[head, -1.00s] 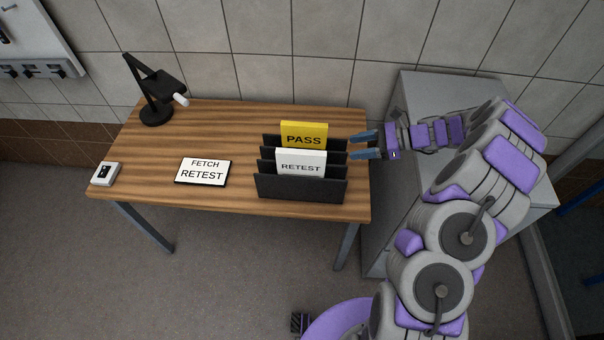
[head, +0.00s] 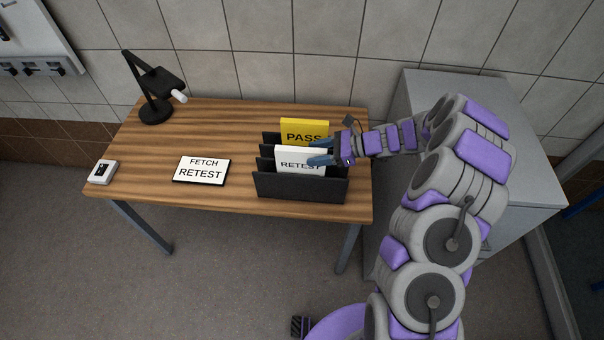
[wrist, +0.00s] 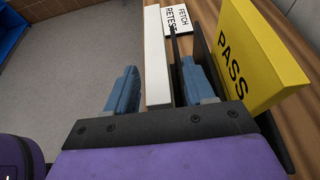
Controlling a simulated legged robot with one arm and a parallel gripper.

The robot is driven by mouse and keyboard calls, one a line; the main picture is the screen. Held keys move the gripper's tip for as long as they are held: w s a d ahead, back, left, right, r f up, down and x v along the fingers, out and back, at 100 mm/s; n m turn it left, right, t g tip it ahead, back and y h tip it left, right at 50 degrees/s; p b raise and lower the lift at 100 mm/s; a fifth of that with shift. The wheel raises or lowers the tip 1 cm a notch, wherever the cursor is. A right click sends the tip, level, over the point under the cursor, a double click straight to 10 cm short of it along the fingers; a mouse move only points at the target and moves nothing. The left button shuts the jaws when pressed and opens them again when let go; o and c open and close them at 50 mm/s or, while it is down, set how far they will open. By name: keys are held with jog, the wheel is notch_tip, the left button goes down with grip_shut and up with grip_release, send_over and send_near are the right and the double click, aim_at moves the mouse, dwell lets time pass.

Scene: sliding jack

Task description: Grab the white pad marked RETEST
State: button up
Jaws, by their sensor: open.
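The white RETEST pad (head: 294,171) stands upright in a front slot of the dark slotted rack (head: 300,187). A yellow PASS pad (head: 303,126) stands in a slot behind it. My gripper (head: 320,152) is open at the right end of the rack, its blue fingertips overlapping the white pad's upper right part. In the wrist view the white pad (wrist: 156,60) shows edge-on between my two open fingers (wrist: 160,88), with a visible gap on the left side. A thin dark divider also lies between the pad and the right finger. The yellow pad (wrist: 255,55) is outside the right finger.
A FETCH RETEST sign (head: 201,170) lies on the wooden table (head: 225,135) left of the rack. A black lamp (head: 153,90) stands at the back left, and a small white box (head: 102,172) at the left edge. A grey cabinet (head: 525,195) stands to the right.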

jog(key=shift+x, duration=1.3)
jog(key=shift+d, duration=0.1)
grip_shut()
